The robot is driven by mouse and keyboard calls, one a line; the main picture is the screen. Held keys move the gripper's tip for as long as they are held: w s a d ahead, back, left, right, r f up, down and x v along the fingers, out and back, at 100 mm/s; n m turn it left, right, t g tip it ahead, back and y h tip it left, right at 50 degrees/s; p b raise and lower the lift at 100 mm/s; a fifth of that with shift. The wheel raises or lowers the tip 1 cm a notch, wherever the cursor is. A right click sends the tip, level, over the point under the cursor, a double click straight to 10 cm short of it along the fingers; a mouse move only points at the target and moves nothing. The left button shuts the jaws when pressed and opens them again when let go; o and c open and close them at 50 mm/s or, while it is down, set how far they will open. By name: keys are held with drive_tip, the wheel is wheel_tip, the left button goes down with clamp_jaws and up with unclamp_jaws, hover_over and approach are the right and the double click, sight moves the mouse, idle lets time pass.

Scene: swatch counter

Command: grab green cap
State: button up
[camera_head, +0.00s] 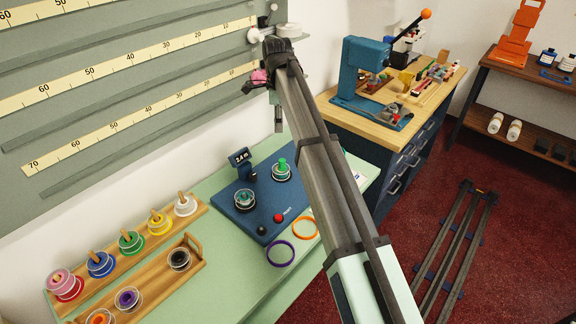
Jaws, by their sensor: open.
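A small green upright piece, which looks like the green cap (282,164), stands on a pale round spool on the right side of the blue winding device (242,215). A green spool (131,243) also sits on a wooden peg rack at left. My arm reaches up from the lower right, and my gripper (254,85) is at its far end, up by the wall and well above the device. The gripper is small and partly hidden by the wrist, with a pink patch beside it. It is open and apart from the green cap.
The wooden peg rack (109,262) holds several coloured spools, with a wooden tray (190,265) in front. A purple ring (280,253) and an orange ring (305,228) lie near the device. A blue press (362,70) stands on the bench behind my arm.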

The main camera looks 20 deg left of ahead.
drive_tip(key=p, duration=0.3)
approach(281, 160)
drive_tip(key=f, duration=0.5)
drive_tip(key=shift+a+f, duration=0.15)
drive_tip(key=shift+a, duration=0.15)
drive_tip(key=shift+d+f+p, duration=0.2)
drive_tip(key=shift+f+p, duration=0.5)
drive_tip(key=shift+f, duration=0.65)
drive_tip(key=shift+d+f+p, duration=0.15)
drive_tip(key=shift+f+p, duration=0.5)
drive_tip(key=shift+f, duration=0.65)
drive_tip(key=c, duration=0.9)
drive_tip(key=shift+r, duration=0.15)
